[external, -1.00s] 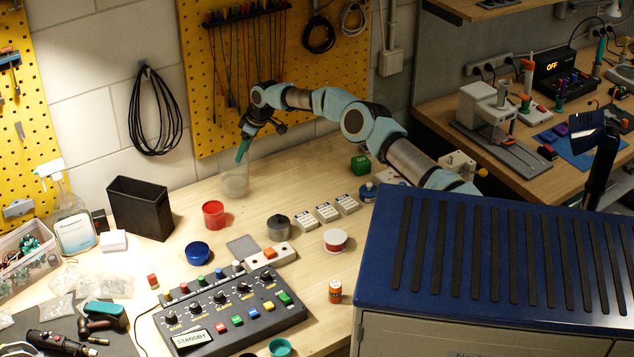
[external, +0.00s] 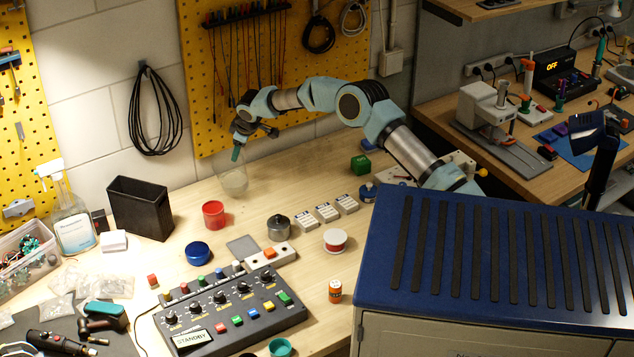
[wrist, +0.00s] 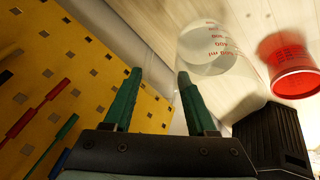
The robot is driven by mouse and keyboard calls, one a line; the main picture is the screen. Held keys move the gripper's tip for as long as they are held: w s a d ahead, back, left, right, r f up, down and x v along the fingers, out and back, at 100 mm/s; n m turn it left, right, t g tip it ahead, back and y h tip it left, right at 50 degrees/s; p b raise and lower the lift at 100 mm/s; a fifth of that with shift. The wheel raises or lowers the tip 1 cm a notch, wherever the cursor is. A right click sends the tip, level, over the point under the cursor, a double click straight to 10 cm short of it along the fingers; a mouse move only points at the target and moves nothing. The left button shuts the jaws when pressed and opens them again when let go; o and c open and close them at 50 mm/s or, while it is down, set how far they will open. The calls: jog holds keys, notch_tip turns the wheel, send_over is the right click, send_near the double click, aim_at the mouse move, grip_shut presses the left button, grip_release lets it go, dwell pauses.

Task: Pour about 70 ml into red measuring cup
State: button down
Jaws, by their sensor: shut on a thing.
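A clear beaker (external: 235,184) with pale liquid in its lower part is held by my gripper (external: 237,155), left of the arm and near the back of the bench. In the wrist view the beaker (wrist: 210,50) shows red volume marks, and my green fingers (wrist: 160,82) are shut on its clear wall. It looks a little tilted. The red measuring cup (external: 213,216) stands upright on the bench, in front of and left of the beaker. In the wrist view the red cup (wrist: 288,70) is to the right, apart from the beaker. I cannot tell what the cup holds.
A black open bin (external: 140,208) stands left of the red cup. A blue bowl (external: 198,254), a grey lidded pot (external: 278,228) and a control box (external: 232,311) are in front. The pegboard wall (external: 290,75) is close behind my gripper.

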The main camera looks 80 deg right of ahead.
jog(key=shift+w+a+r+h, duration=0.1)
jog(key=shift+a+r+h, duration=0.2)
jog(key=shift+a+h, duration=0.15)
jog(key=a+h+b, duration=0.1)
jog(key=b, duration=0.1)
jog(key=a+h+b, duration=0.1)
jog(key=b, duration=0.1)
jog(key=a+h+b, duration=0.1)
jog(key=a+b, duration=0.1)
jog(key=shift+w+f+n, duration=0.1)
jog(key=shift+w+n, duration=0.15)
jog(key=shift+n, duration=0.15)
jog(key=shift+w+a+r+n+h+b, duration=0.15)
jog(key=shift+a+r+h+b, duration=0.55)
jog(key=shift+b, duration=0.7)
jog(key=shift+s+a+r+n+h+b, duration=0.1)
jog(key=shift+a+r+n+h+b, duration=0.15)
jog(key=shift+a+r+h+b, duration=0.75)
jog(key=shift+d+b, duration=0.25)
jog(key=shift+b, duration=0.4)
jog(key=shift+w+a+r+h+b, duration=0.1)
jog(key=shift+a+r+h+b, duration=0.4)
jog(key=shift+a+h+b, duration=0.15)
jog(key=shift+w+a+r+n+h+b, duration=0.1)
jog(key=shift+a+r+n+h+b, duration=0.15)
jog(key=shift+a+h, duration=0.15)
jog(key=shift+a+r+n+h+b, duration=0.15)
jog(key=shift+a+h+b, duration=0.15)
jog(key=shift+a, duration=0.1)
